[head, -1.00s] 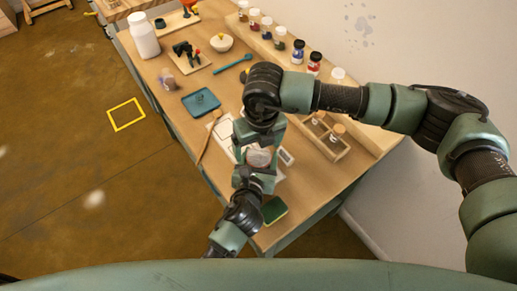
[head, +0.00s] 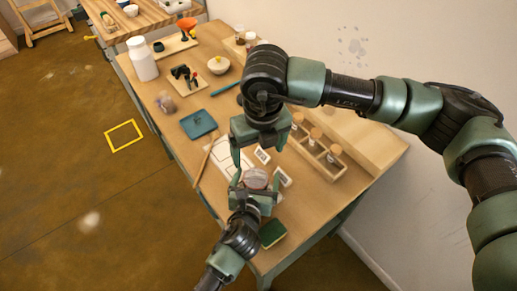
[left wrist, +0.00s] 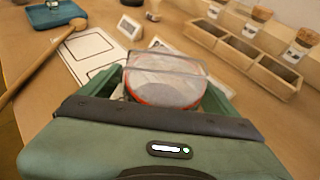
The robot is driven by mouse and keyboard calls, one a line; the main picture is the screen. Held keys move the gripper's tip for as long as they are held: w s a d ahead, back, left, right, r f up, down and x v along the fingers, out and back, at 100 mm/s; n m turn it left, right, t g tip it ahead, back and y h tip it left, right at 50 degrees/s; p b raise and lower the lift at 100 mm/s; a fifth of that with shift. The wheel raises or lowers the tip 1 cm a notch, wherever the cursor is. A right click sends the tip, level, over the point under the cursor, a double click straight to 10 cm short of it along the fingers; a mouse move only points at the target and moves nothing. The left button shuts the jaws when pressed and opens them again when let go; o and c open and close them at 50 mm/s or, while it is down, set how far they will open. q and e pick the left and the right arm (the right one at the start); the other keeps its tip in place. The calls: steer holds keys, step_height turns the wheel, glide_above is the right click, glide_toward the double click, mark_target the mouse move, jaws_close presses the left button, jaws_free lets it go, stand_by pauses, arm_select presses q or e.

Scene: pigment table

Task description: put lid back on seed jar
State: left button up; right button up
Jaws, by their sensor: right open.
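The seed jar (head: 256,179) is a clear rounded vessel near the table's front end. In the left wrist view the clear jar (left wrist: 168,82) shows a pale round face with a reddish rim. I cannot tell clearly whether that face is the lid. My left gripper (head: 254,187) has its fingers on both sides of the jar, closed on it; they also flank it in the left wrist view (left wrist: 166,95). My right gripper (head: 262,150) is open and empty above and behind the jar, fingers pointing down. No separate lid is clearly visible.
A wooden rack (head: 318,154) with corked vials stands right of the jar. White cards (head: 262,155) lie close by. A wooden spoon (head: 205,158) and blue tray (head: 198,124) lie left. A green-and-yellow sponge (head: 272,233) is near the front edge.

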arm_select(q)
steer(key=v, duration=0.7)
steer(key=shift+s+r, duration=0.1)
steer(key=shift+s, duration=0.3)
steer(key=shift+a, duration=0.1)
stand_by(0.3)
